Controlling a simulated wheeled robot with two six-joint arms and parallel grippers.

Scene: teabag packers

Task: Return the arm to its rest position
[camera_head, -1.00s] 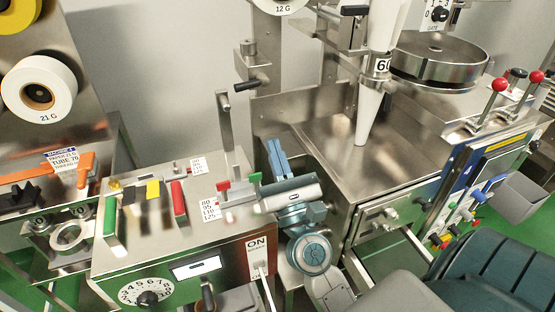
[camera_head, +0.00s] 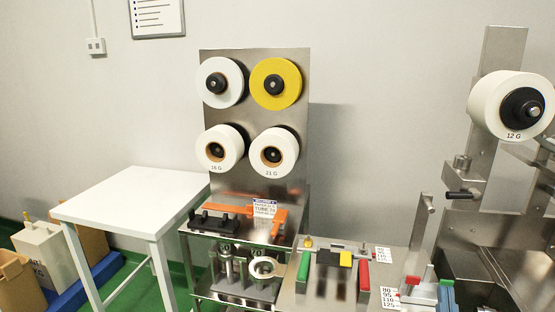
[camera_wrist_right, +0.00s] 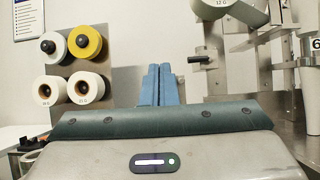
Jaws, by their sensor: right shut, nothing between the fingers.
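My right gripper shows in the right wrist view (camera_wrist_right: 157,85) with its two blue fingers pressed together and nothing between them. In the head view only its blue fingertips (camera_head: 446,297) show at the bottom edge, beside the machine's red and green tabs. The rest of the right arm is outside the head view. My left gripper is in neither view.
A steel rack (camera_head: 258,190) holds white and yellow rolls. A white table (camera_head: 130,210) stands left of it, with cartons (camera_head: 45,250) beyond. The machine's counter (camera_head: 335,300) has colored levers. A 12 G roll (camera_head: 507,100) is at right.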

